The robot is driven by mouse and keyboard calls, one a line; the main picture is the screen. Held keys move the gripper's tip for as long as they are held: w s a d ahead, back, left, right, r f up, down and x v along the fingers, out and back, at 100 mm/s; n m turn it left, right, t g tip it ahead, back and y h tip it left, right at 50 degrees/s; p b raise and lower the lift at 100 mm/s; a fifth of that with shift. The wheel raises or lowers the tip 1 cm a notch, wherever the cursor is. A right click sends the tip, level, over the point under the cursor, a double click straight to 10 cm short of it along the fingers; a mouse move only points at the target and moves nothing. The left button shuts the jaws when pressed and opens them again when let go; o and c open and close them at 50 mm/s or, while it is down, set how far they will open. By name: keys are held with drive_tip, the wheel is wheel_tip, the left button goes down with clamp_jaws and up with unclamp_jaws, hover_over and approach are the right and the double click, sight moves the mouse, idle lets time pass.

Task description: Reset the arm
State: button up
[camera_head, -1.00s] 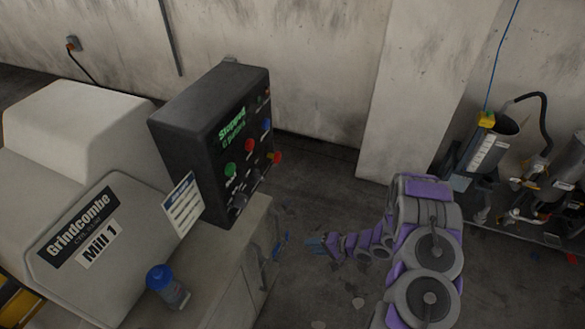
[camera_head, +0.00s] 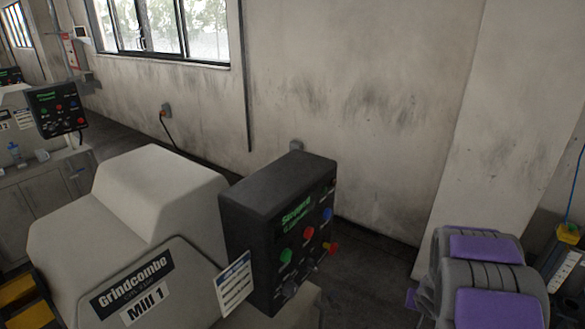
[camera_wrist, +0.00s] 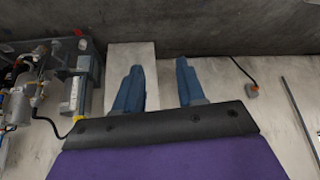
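My gripper (camera_wrist: 159,75) shows in the wrist view as two blue fingers standing well apart. The gap between them is empty, with pale wall and dark grey behind it. Neither finger visibly touches anything. In the head view my purple and grey arm (camera_head: 488,275) is at the lower right. Its links look folded close to me, and the gripper end is not visible there.
The Mill 1 machine (camera_head: 130,240) and its black control box (camera_head: 275,235) stand left of my arm. A pale pillar (camera_head: 490,130) is behind the arm. Pump equipment (camera_wrist: 40,90) shows at the left of the wrist view. Another control panel (camera_head: 57,110) is far left.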

drive_tip(key=s+a+r+g+h, duration=0.2)
drive_tip(key=s+a+r+g, duration=0.15)
drive_tip(key=s+r, duration=0.95)
drive_tip(key=s+a+r+n+g+y, duration=0.2)
drive_tip(key=s+a+r, duration=0.2)
drive_tip(key=s+a, duration=0.5)
drive_tip(key=s+a+r+n+g+y, duration=0.1)
drive_tip(key=s+a+r, duration=0.3)
drive_tip(key=s+a, duration=0.6)
drive_tip(key=s+n+y, duration=0.1)
drive_tip(key=s, duration=0.4)
drive_tip(key=shift+n+g, duration=0.3)
drive_tip(key=shift+g, duration=0.05)
